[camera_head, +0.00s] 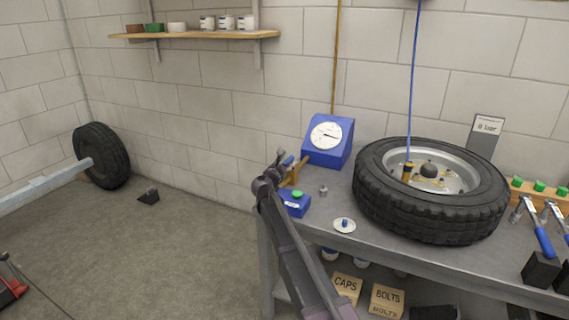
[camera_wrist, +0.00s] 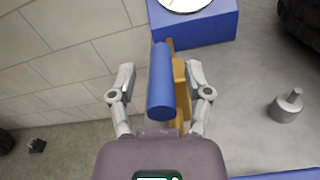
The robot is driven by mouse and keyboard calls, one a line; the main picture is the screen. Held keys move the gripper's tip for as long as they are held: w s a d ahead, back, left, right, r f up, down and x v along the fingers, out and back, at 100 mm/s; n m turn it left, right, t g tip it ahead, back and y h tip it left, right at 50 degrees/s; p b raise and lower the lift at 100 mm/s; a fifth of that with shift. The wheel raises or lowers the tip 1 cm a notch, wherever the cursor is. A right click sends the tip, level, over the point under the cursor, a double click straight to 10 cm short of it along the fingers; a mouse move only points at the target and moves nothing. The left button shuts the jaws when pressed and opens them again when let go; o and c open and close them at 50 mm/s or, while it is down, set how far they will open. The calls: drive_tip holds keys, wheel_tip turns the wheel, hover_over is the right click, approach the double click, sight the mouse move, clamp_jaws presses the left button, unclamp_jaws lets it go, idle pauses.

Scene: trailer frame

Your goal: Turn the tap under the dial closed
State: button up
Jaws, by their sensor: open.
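The dial (camera_head: 326,135) has a white face on a blue sloped box (camera_head: 323,156) at the bench's left end; the box also shows at the top of the wrist view (camera_wrist: 205,30). Below it is a brass tap (camera_head: 295,172) with a blue lever handle. In the wrist view the blue handle (camera_wrist: 162,85) points towards my palm, with the brass part (camera_wrist: 181,90) at its right. My gripper (camera_wrist: 160,82) is open, one finger on each side of the handle. I cannot tell whether a finger touches the brass part.
A big tyre (camera_head: 430,190) fills the bench's middle. The wall is close on the left.

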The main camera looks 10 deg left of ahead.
drive_tip(key=shift+c, duration=0.2)
clamp_jaws()
drive_tip(key=shift+a, duration=0.25)
